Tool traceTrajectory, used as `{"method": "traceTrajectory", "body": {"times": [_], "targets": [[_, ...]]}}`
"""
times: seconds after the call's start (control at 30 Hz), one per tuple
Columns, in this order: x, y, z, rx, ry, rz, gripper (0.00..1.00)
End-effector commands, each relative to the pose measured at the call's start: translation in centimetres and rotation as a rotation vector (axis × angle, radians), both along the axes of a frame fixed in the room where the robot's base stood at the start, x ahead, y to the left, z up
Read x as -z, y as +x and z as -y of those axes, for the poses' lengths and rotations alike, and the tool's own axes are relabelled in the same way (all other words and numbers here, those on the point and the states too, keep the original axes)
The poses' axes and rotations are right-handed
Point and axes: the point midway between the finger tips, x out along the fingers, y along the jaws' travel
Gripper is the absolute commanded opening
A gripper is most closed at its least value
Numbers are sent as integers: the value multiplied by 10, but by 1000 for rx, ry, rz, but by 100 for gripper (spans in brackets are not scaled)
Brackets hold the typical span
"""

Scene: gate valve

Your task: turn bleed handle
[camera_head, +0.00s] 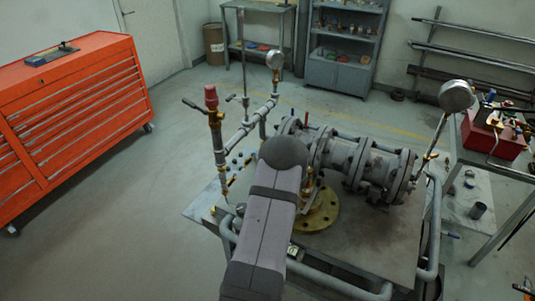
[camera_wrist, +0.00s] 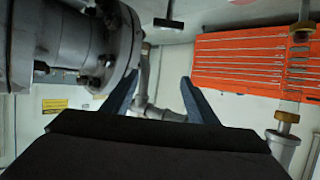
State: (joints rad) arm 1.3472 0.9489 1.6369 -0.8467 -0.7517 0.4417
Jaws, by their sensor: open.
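In the wrist view my gripper (camera_wrist: 158,90) shows two blue-grey fingers, apart, with no object held between them. Grey pipework (camera_wrist: 144,85) lies beyond the gap. A small dark handle-like piece (camera_wrist: 168,23) shows above the fingers. In the head view my arm covers the gripper. The gate valve body (camera_head: 350,157) with bolted flanges lies on the bench, right of my arm. A red-capped brass fitting (camera_head: 212,98) stands on the left pipe, with a dark lever (camera_head: 194,104) pointing left. I cannot tell which part is the bleed handle.
A flange (camera_wrist: 125,45) stands close to the left finger in the wrist view. Gauges (camera_head: 456,96) and (camera_head: 275,59) rise above the pipework. An orange tool chest (camera_head: 75,115) stands left, with clear floor between. A red toolbox (camera_head: 490,135) sits on the right table.

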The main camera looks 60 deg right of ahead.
Motion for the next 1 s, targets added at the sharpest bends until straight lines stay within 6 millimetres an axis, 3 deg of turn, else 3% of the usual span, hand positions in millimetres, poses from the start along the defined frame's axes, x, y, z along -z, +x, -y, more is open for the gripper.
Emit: {"method": "traceTrajectory", "body": {"times": [0.23,0.67,0.83,1.0], "targets": [[-17,0,0,0,0,0,53],[-20,0,1,3,0,-3,53],[-28,1,15,46,-6,-40,53],[-40,-2,42,145,-2,-137,53]]}}
